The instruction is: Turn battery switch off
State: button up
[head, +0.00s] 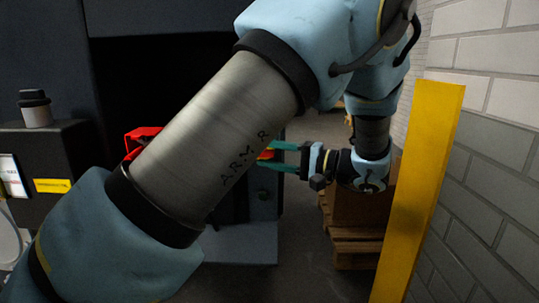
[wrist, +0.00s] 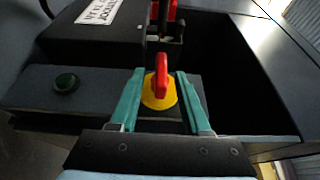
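The battery switch has a red handle (wrist: 162,72) on a yellow round base (wrist: 152,101), seen in the wrist view. The handle points up the picture. My gripper (wrist: 160,80) is open, with one green finger on each side of the handle. Gaps show between the fingers and the handle, so I see no grip on it. In the head view my gripper (head: 268,154) reaches left toward the switch, which is mostly hidden behind my forearm; only a bit of red and yellow shows between the fingers.
A black box with a white label (wrist: 100,12) and a green round button (wrist: 66,83) are left of the switch. Another red part (wrist: 171,10) is behind it. A yellow post (head: 424,180) and a brick wall (head: 495,150) stand at right, with a wooden pallet (head: 355,247) behind.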

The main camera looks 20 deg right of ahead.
jog(key=b+v, duration=0.2)
jog(key=v, duration=0.8)
jog(key=shift+s+d, duration=0.25)
jog(key=shift+s, duration=0.1)
